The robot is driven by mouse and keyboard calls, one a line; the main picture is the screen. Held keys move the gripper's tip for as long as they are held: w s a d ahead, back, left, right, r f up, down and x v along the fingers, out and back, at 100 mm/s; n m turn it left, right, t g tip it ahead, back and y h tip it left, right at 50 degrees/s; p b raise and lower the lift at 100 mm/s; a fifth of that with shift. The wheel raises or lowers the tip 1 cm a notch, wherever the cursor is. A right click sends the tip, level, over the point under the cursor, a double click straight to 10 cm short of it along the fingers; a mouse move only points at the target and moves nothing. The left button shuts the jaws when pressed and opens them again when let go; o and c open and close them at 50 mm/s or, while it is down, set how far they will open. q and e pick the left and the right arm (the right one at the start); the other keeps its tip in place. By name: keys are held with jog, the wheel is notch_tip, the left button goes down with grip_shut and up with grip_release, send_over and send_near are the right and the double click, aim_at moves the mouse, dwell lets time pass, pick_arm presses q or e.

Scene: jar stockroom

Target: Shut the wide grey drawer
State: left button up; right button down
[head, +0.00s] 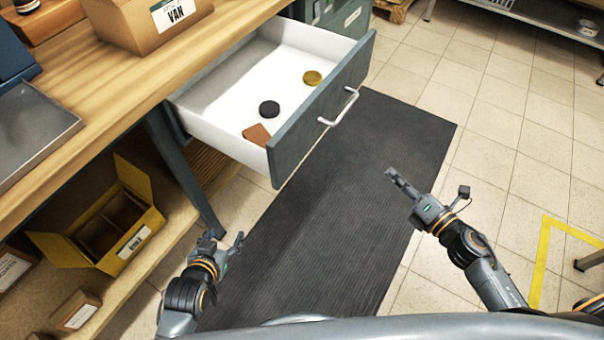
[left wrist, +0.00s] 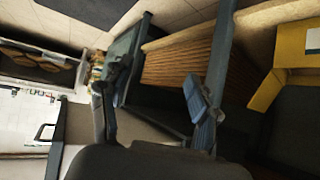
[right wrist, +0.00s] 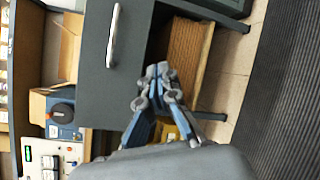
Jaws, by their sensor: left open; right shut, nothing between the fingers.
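The wide grey drawer (head: 318,112) is pulled out from under the wooden bench, with its white inside showing. Its white bar handle (head: 339,107) is on the front panel. A black disc (head: 269,108), a gold disc (head: 312,77) and a brown piece (head: 257,134) lie inside. My right gripper (head: 391,174) is shut and empty, in front of the drawer and to its right, apart from it. The right wrist view shows the drawer front (right wrist: 125,75) beyond the fingers. My left gripper (head: 224,243) is open and empty, below and left of the drawer's near corner.
A cardboard box marked VAN (head: 150,22) and a metal tray (head: 35,130) are on the bench (head: 105,75). A yellow open box (head: 75,247) is on the lower shelf. A dark ribbed mat (head: 330,220) covers the floor before the drawer. The tiled floor at right is mostly clear.

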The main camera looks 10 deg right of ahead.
jog(key=s+a+r+n+g+y+b, duration=0.1)
jog(key=s+a+r+n+y+b, duration=0.35)
jog(key=n, duration=0.45)
pick_arm(q)
notch_tip(320, 180, up, 14)
jog(key=t+b, duration=0.2)
jog(key=t, duration=0.2)
pick_arm(e)
jog(key=n+g+y+p, duration=0.3)
jog(key=n, duration=0.5)
send_near(290, 149)
jog(key=x, duration=0.6)
jog(key=shift+s+a+r+p, duration=0.1)
jog(key=shift+r+p, duration=0.1)
jog(key=shift+p, duration=0.1)
pick_arm(q)
jog(key=s+a+f+g+y, duration=0.1)
jog(key=s+a+f+g, duration=0.2)
jog(key=s+f+g, duration=0.5)
jog(key=shift+s+a+f+n, duration=0.35)
jog(key=shift+s+f, duration=0.3)
jog(key=shift+s, duration=0.55)
pick_arm(e)
jog(key=shift+w+a, duration=0.3)
jog(key=shift+a, duration=0.1)
